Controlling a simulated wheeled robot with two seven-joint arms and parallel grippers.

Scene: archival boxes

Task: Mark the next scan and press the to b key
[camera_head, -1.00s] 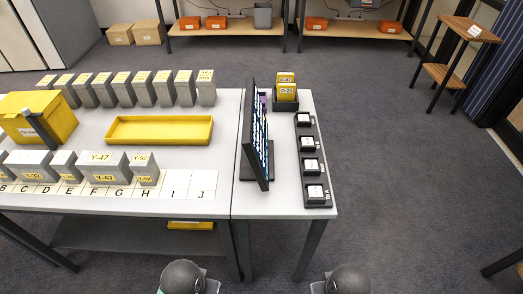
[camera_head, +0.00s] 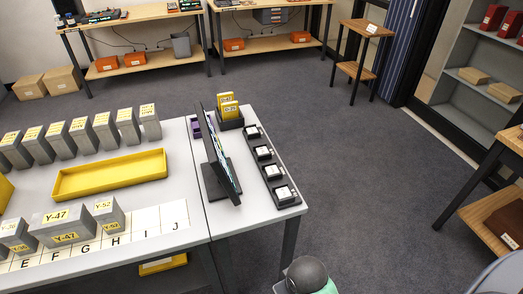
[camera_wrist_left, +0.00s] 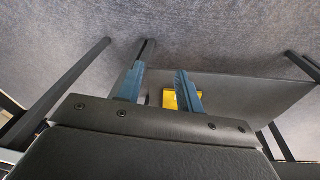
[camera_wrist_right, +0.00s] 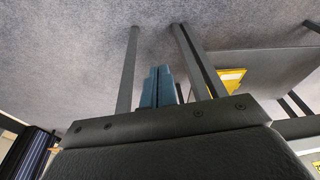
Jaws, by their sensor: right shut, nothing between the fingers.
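A dark key strip (camera_head: 282,197) with several white-topped keys runs along the right edge of the small table. Their lettering is too small to read. A monitor (camera_head: 222,160), seen nearly edge-on, stands left of the strip. Yellow cards (camera_head: 229,107) sit in a dark holder behind it. In the left wrist view my left gripper (camera_wrist_left: 160,90) has its two blue fingers apart, with nothing seen between them. In the right wrist view my right gripper (camera_wrist_right: 159,86) has its fingers together and empty.
Grey boxes (camera_head: 57,228) labelled Y-47 and similar stand on the lettered strip (camera_head: 150,222). A yellow tray (camera_head: 110,174) lies behind them, before a row of grey boxes (camera_head: 80,134). A wooden stand (camera_head: 360,50) is at the back.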

